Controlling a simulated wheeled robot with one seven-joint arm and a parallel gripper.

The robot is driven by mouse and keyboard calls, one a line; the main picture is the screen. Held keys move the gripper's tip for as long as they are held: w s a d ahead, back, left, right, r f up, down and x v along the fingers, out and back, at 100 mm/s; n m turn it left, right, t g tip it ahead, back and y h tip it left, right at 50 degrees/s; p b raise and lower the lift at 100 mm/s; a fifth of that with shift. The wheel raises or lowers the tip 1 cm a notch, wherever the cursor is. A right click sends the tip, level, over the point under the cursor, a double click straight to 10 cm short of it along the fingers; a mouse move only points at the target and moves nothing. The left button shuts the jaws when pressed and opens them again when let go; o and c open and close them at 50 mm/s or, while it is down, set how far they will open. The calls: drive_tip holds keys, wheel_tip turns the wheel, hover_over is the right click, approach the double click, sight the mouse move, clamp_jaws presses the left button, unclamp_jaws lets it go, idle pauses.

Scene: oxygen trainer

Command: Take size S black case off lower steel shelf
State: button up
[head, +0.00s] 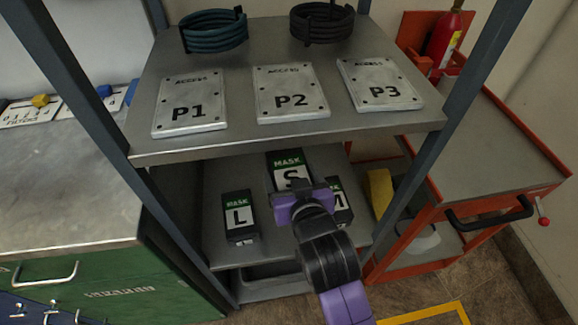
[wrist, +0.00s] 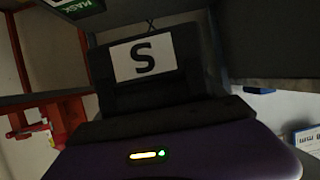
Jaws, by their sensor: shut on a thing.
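The size S black case (head: 289,162) has a green MASK band and a white S label. In the head view it is at the middle of the lower steel shelf (head: 265,254), partly hidden by my purple and black gripper (head: 303,197). My gripper is shut on the case. In the wrist view the case (wrist: 147,65) is upright in front of my gripper (wrist: 160,118), its S label facing the camera. I cannot tell whether the case touches the shelf.
The L case (head: 238,217) stands left of my gripper, and the M case (head: 341,205) is close on its right. The upper shelf (head: 245,142) with plates P1, P2 and P3 overhangs them. Blue-grey posts flank the shelves; a red cart (head: 490,160) stands at the right.

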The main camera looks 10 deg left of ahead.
drive_tip(key=s+d+p, duration=0.2)
drive_tip(key=s+d, duration=0.1)
drive_tip(key=s, duration=0.9)
drive_tip(key=s+d+p, duration=0.2)
drive_tip(key=s+d, duration=0.2)
drive_tip(key=s, duration=0.8)
idle(0.7)
drive_tip(key=shift+w, duration=0.1)
